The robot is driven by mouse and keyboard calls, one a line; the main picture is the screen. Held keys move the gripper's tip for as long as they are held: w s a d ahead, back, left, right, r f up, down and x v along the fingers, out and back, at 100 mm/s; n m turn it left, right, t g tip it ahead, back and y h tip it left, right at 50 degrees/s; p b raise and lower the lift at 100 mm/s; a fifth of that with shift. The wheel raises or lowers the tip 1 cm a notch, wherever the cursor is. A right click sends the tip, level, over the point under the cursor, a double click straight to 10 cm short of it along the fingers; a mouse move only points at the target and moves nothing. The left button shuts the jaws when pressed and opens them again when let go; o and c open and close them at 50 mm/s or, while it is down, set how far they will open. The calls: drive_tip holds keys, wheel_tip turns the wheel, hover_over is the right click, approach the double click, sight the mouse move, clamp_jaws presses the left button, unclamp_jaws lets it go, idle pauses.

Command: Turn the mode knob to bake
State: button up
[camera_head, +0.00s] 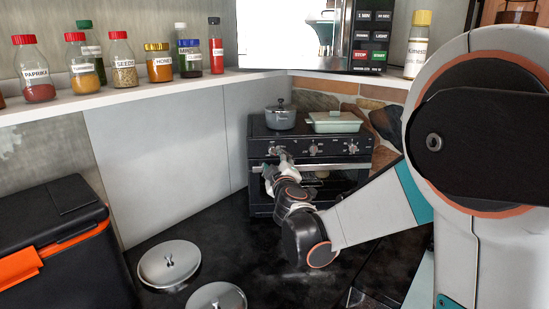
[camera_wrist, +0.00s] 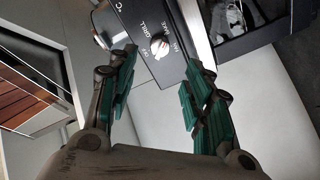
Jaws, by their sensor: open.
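The mode knob (camera_wrist: 160,46) is a round, light knob on a dark panel in the wrist view. The word GRILL is beside it, with other labels too small to read surely; its exact setting is unclear. My gripper (camera_wrist: 160,62) is open, its two teal-padded fingers on either side of the knob's line, and I see no contact. In the head view my gripper (camera_head: 273,165) is at the left part of the black oven's front (camera_head: 330,163) and partly hides the knob there. Two more knobs, a middle one (camera_head: 313,150) and a right one (camera_head: 352,148), show on the panel.
A grey pot (camera_head: 280,117) and a pale green dish (camera_head: 335,121) stand on the oven. Two round lids (camera_head: 169,263) lie on the dark counter (camera_head: 250,255). A shelf (camera_head: 150,93) with jars and a microwave (camera_head: 372,35) is above. A black and orange box (camera_head: 60,240) is at left.

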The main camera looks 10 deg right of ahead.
drive_tip(key=s, duration=0.3)
drive_tip(key=shift+s+a, duration=0.2)
drive_tip(key=shift+s, duration=0.15)
drive_tip(key=shift+r, duration=0.1)
drive_tip(key=s+d+m+g+h, duration=0.35)
drive_tip(key=s+d+m, duration=0.3)
drive_tip(key=s, duration=0.65)
drive_tip(key=s+a+f+m+g+y, duration=0.1)
drive_tip(key=s+a+f+g+y, duration=0.1)
drive_tip(key=s, duration=0.9)
drive_tip(key=s+a+f+m+g+y, duration=0.1)
drive_tip(key=s+a+f+g+y, duration=0.2)
drive_tip(key=s, duration=0.8)
wheel_tip(320, 180, down, 4)
drive_tip(key=shift+g, duration=0.95)
drive_tip(key=shift+s+a+m, duration=0.1)
drive_tip(key=shift+m, duration=0.15)
